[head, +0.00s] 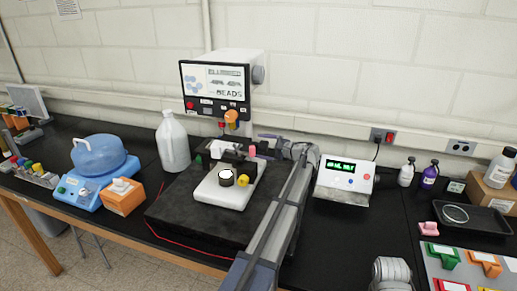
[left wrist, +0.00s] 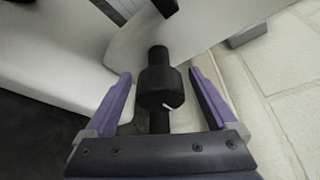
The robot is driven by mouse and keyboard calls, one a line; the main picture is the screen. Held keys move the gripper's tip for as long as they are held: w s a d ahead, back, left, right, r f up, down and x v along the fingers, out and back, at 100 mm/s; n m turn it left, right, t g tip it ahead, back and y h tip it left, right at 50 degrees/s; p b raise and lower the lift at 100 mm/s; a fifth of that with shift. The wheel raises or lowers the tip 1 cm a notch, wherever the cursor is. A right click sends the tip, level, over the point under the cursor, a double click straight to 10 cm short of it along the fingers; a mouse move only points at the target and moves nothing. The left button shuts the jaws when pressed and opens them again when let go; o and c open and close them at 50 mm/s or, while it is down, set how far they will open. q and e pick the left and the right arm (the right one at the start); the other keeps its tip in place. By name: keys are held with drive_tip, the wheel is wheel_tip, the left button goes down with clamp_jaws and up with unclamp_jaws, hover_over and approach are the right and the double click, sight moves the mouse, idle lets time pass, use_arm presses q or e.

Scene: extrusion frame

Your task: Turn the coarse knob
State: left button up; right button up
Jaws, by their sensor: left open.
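The white instrument (head: 224,193) stands on a black slab, with a black-rimmed round part (head: 226,177) and a yellow knob (head: 243,181) on it. My left gripper (head: 272,141) is behind its right side in the head view, mostly hidden by my wrist. In the left wrist view, a black knob (left wrist: 156,86) with a small white mark sits on a dark shaft against a white body. I take it for the coarse knob. The open purple fingers of my left gripper (left wrist: 160,80) stand on either side of it, with visible gaps. My right gripper does not show.
A display box (head: 215,84) stands behind the slab (head: 175,210). A white jug (head: 173,143), an orange box (head: 122,197) and a blue vessel (head: 99,156) are to the left. A white meter (head: 345,178) is to the right, by my arm.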

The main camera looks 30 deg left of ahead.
use_arm(q)
drive_tip(key=shift+x, duration=0.95)
drive_tip(key=shift+d, duration=0.1)
drive_tip(key=c, duration=1.3)
